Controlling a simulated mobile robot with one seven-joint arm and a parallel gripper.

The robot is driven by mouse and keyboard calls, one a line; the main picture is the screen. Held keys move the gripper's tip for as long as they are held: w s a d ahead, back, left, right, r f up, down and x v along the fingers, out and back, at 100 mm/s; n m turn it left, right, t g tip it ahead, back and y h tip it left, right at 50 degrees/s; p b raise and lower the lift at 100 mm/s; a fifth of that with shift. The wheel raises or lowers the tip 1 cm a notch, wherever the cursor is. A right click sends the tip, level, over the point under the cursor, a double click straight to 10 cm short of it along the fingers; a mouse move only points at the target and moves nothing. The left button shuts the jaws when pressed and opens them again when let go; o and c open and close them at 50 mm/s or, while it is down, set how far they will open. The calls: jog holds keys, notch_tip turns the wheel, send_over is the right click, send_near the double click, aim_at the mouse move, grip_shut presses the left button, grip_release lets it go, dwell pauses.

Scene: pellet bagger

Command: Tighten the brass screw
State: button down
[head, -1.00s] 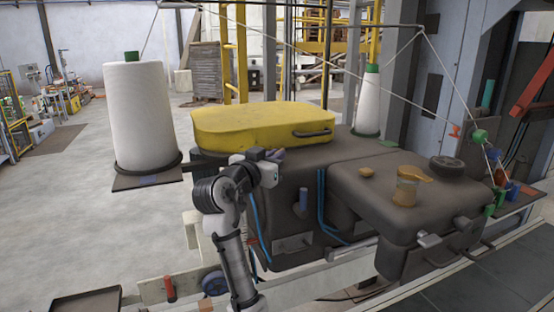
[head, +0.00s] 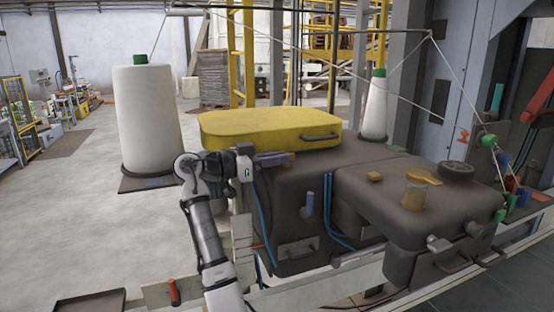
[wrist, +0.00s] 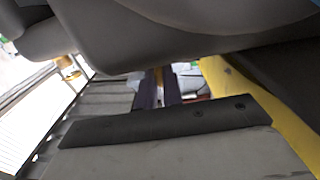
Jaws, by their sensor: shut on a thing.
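My gripper (head: 288,158) is at the near left of the dark machine, just below the yellow cover (head: 270,128), and points right. Its dark purple fingers also show in the wrist view (wrist: 158,92). They are shut on a narrow brownish, brass-coloured thing (wrist: 158,76), mostly hidden between them. I cannot tell whether this is the brass screw. I make out no brass screw for sure in the head view.
A white thread cone (head: 147,120) stands left. Blue hoses (head: 326,205) run down the front. Open floor lies at left.

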dwell(0.4)
jog(key=c, duration=1.5)
grip_release()
jog(key=shift+c, duration=0.2)
jog(key=b+v, duration=0.3)
jog(key=v, duration=1)
jog(key=shift+a+b, duration=0.4)
